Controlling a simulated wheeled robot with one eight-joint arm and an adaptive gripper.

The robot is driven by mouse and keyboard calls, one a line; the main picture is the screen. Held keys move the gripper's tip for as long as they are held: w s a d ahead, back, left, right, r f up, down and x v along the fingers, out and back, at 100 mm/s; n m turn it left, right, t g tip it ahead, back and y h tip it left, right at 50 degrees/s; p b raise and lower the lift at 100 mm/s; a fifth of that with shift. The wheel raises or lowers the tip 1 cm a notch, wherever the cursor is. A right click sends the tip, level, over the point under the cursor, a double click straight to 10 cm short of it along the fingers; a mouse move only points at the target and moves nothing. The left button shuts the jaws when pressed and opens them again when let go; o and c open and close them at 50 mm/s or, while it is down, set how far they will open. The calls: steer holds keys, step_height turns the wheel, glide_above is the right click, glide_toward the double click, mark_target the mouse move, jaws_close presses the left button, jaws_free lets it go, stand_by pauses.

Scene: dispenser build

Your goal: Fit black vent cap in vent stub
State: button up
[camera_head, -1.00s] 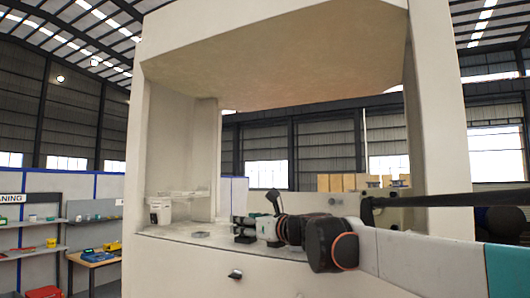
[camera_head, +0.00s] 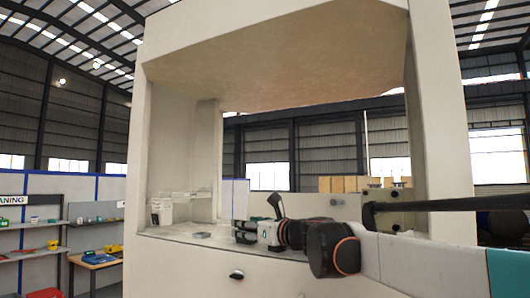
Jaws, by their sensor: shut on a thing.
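My gripper (camera_head: 243,230) reaches in from the right, low over the deck of the white dispenser housing, pointing left. It is shut on a small dark piece at its fingertips, which I take to be the black vent cap; its outline merges with the dark fingers at this size. I cannot pick out the vent stub with certainty. A small flat grey piece (camera_head: 201,235) lies on the deck left of my gripper, apart from it.
The white housing (camera_head: 146,165) has uprights at both sides and a deep overhang above the deck. White containers (camera_head: 161,211) stand at the deck's left. A dark oval fitting (camera_head: 237,274) sits on the front face. Shelves and a wooden table (camera_head: 93,258) stand farther left.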

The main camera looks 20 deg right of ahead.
steer(key=shift+s+f, duration=0.1)
steer(key=o, duration=1.8)
steer(key=shift+f, duration=0.1)
steer(key=shift+s+f, duration=0.15)
steer(key=shift+s, duration=0.15)
steer(key=shift+v, duration=0.95)
steer(key=shift+p+v, duration=0.3)
steer(key=shift+v, duration=1.35)
steer(key=shift+s+r, duration=0.1)
steer(key=shift+r, duration=0.15)
